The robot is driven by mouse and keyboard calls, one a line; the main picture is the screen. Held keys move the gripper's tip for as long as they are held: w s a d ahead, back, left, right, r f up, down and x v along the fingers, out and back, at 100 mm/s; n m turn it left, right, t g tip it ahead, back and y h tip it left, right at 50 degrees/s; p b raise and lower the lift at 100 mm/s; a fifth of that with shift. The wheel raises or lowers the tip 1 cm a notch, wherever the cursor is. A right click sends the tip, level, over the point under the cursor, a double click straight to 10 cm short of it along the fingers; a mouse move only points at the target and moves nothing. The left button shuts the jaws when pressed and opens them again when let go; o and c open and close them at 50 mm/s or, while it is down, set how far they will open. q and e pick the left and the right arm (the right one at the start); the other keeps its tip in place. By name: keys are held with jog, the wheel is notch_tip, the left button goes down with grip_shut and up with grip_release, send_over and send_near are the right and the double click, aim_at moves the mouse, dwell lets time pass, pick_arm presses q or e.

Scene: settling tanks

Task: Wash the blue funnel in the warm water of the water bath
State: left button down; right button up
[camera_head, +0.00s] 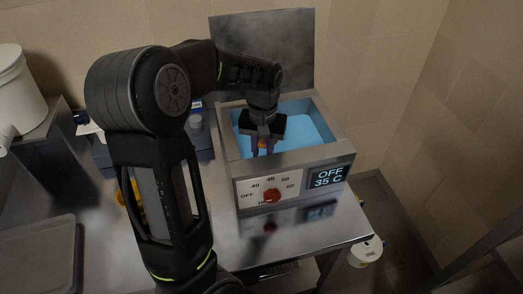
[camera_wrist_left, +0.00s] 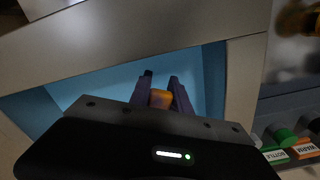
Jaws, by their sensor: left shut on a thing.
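The water bath (camera_head: 239,166) stands on the steel table with its grey lid (camera_head: 265,50) raised at the back. Pale blue water (camera_head: 308,128) shows inside. Its display (camera_head: 328,176) reads OFF and 35 C, and a red dial knob (camera_head: 272,195) is on the front. My left gripper (camera_head: 262,147) points down into the bath's opening, shut on a small orange piece (camera_wrist_left: 161,98) between its fingers. Whether this piece belongs to the blue funnel I cannot tell; no funnel shape shows clearly, and the gripper body hides what is below. My right gripper is not in view.
The bath's rim (camera_wrist_left: 240,80) is close around my left gripper. Labels reading BOTTLE and WARM (camera_wrist_left: 304,148) and a green cap (camera_wrist_left: 283,136) lie beside it. A white bucket (camera_head: 18,88) stands at far left. A grey tray (camera_head: 40,250) lies front left.

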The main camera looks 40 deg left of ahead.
pick_arm(q)
jog(key=shift+f+b, duration=1.15)
jog(key=shift+f, duration=0.8)
jog(key=shift+w+a, duration=0.1)
jog(key=shift+a, duration=0.1)
jog(key=shift+w+a, duration=0.35)
jog(key=shift+a, duration=0.1)
jog(key=shift+d, duration=0.1)
jog(key=shift+s+d, duration=0.45)
jog(key=shift+d, duration=0.1)
jog(key=shift+r+p, duration=0.15)
jog(key=shift+p, duration=0.15)
